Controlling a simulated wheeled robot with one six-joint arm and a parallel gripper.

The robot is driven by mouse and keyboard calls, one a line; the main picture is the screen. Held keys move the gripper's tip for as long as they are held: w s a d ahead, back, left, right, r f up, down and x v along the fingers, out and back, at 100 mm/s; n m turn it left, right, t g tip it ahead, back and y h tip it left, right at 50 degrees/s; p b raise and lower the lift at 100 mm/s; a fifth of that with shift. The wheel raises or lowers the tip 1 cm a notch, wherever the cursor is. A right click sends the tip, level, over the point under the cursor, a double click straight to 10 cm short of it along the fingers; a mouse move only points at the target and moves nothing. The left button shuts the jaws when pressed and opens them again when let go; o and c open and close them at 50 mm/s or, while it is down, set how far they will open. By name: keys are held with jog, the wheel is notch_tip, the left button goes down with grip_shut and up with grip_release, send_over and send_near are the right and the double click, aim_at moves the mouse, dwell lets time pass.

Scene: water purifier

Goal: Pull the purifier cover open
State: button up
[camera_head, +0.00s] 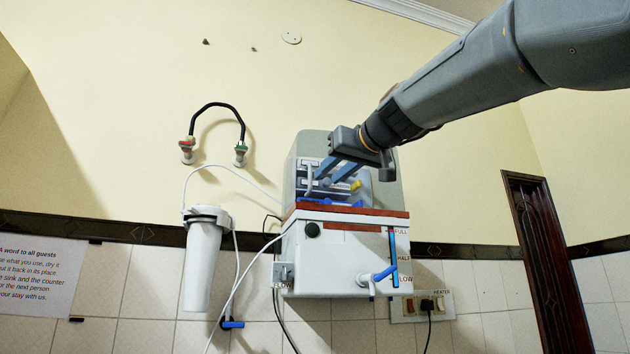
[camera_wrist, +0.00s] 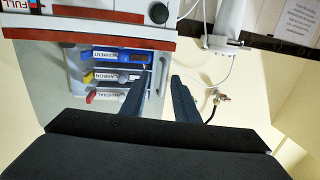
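The water purifier (camera_head: 352,265) hangs on the wall, with a grey upper housing (camera_head: 388,165) above a white tank. The housing's front shows labelled cartridges; in the wrist view they read sediment (camera_wrist: 108,55), carbon and mineral, upside down. The cover seems to be a clear pane over them, but its edges are hard to make out. A slim grey upright bar (camera_head: 309,180), perhaps its handle, stands at the left side. My gripper (camera_head: 328,178) is in front of the housing, its blue fingers apart near this bar. In the wrist view my gripper (camera_wrist: 160,76) has a gap between its fingertips; contact is unclear.
A white filter canister (camera_head: 203,262) with thin tubes hangs left of the purifier. A blue tap (camera_head: 382,275) sticks out low on the tank. A black hose (camera_head: 217,106) is on the wall above left. A heater switch plate (camera_head: 422,306) is at lower right.

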aim_at(311, 174)
jog(key=w+a+r+p, duration=0.1)
jog(key=w, duration=0.1)
jog(key=w+a+r+p, duration=0.1)
jog(key=w, duration=0.1)
jog(key=w+a+r+p, duration=0.1)
jog(key=p, duration=0.1)
jog(key=shift+w+a, duration=0.15)
jog(key=shift+w, duration=0.25)
jog(key=shift+c, duration=0.3)
grip_shut()
